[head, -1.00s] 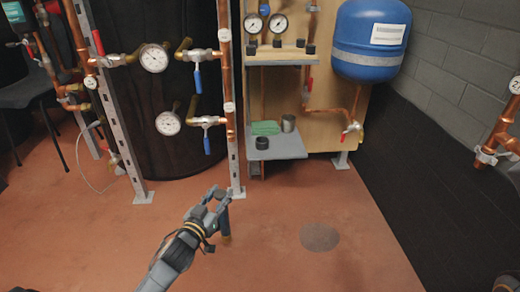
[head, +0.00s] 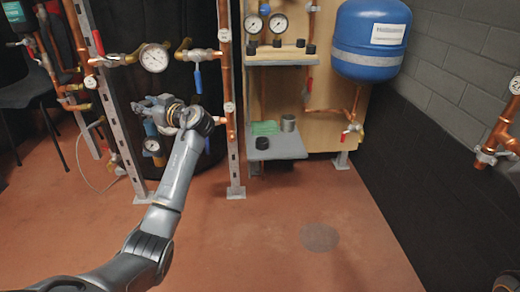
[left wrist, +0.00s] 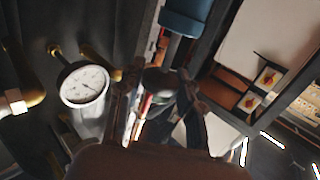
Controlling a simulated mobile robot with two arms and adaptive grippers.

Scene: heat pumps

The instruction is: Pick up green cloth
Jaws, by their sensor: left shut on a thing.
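The green cloth (head: 265,128) lies flat on the low grey shelf (head: 285,149) of the wooden panel in the head view. My left gripper (head: 148,108) is raised in front of the pipework, left of the cloth and well apart from it. It is shut on a dark blue, slim object (head: 150,128) that hangs below the fingers. In the left wrist view the fingers (left wrist: 155,100) close around a dark, rounded end, but its kind is unclear. The cloth cannot be made out there. My right gripper is not seen.
A metal cup (head: 288,123) and a black cup-like piece (head: 262,143) share the shelf with the cloth. The red floor (head: 265,220) in front is open.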

